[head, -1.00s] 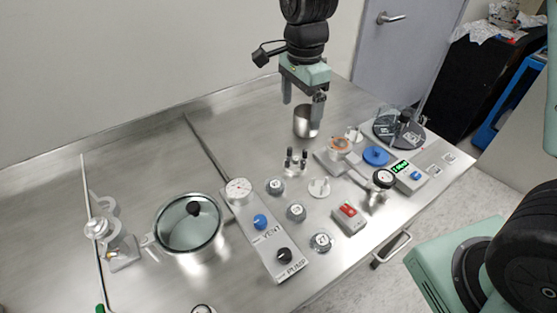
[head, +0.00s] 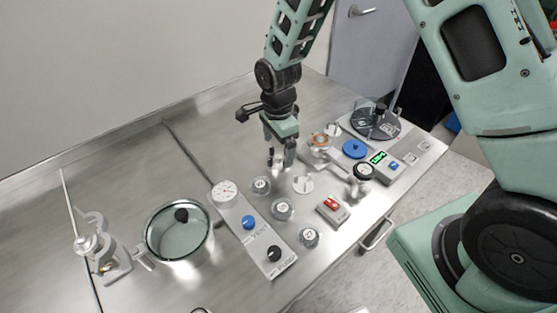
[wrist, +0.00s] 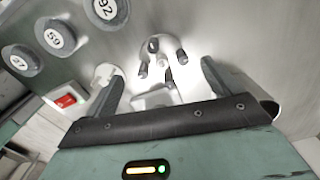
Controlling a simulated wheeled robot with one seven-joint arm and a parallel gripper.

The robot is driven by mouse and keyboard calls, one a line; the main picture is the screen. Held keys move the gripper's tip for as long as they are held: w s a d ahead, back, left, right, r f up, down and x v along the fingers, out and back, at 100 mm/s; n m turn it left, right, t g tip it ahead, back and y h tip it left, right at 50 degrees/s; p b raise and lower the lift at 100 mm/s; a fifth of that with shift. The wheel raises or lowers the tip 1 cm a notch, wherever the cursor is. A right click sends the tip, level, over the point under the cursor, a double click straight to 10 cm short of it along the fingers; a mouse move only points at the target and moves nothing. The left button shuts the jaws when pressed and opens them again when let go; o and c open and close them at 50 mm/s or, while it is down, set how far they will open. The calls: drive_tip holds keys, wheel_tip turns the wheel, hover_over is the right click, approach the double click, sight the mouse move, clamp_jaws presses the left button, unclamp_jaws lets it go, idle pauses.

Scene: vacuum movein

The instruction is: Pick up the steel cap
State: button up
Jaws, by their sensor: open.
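My gripper (head: 279,160) is open and points down over the bench. In the wrist view its two fingers (wrist: 162,72) stand apart, with a small stand of several dark-tipped posts (wrist: 167,56) in front of and between them. I see no contact with it. In the head view my fingers largely cover that stand. I cannot single out the steel cap with certainty. A curved dark opening with a bright rim (wrist: 270,107), perhaps a steel cup, shows partly behind the right of the gripper in the wrist view. In the head view my gripper hides that spot.
Round numbered pieces (head: 282,208) and a white disc (head: 303,185) lie close to my gripper. The vent and pump panel (head: 250,228) and glass-lidded pot (head: 178,232) are left. A red-switch box (head: 332,209), blue disc (head: 355,149) and dark round plate (head: 375,122) are right. The back-left bench is clear.

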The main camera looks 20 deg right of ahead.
sight(278, 157)
drive_tip(key=shift+w+d+f+p, duration=0.15)
drive_tip(key=shift+f+p, duration=0.65)
drive_tip(key=shift+f, duration=1.55)
drive_tip(key=shift+c, duration=0.3)
drive_tip(key=c, duration=1)
drive_tip(key=shift+c, duration=0.2)
drive_tip(key=shift+r, duration=0.1)
